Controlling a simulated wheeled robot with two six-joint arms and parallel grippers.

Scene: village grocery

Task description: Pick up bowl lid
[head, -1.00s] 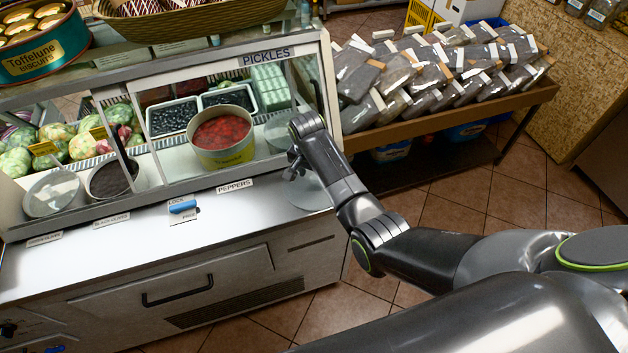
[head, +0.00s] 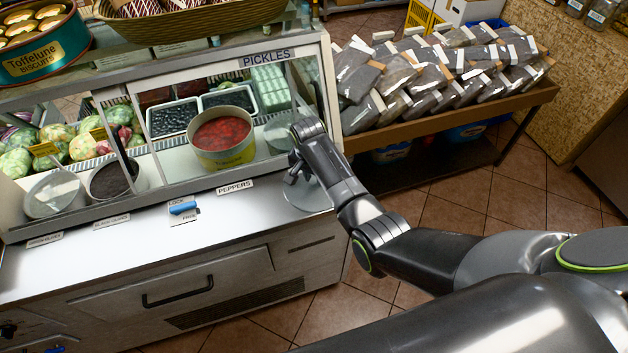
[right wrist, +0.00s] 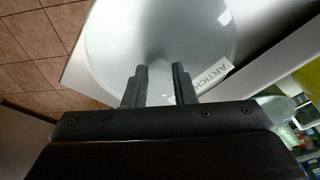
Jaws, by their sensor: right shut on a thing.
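The bowl lid (head: 308,196) is a clear, round disc at the right end of the steel counter, partly hidden behind my right arm in the head view. In the right wrist view the lid (right wrist: 185,30) fills the upper middle as a pale, see-through circle. My right gripper (head: 291,178) is over the lid, pointing down at it. In the right wrist view its two dark fingers (right wrist: 160,84) are close together at the lid's middle, shut on it; the part between the fingertips is blurred. My left gripper is not in view.
The pickle case holds an open tub of red peppers (head: 222,140). A clear lidded bowl (head: 278,132) stands right of it, close to my wrist. An ARTICHOKES-type label (right wrist: 213,76) lies by the lid. The steel counter (head: 120,250) is mostly clear to the left.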

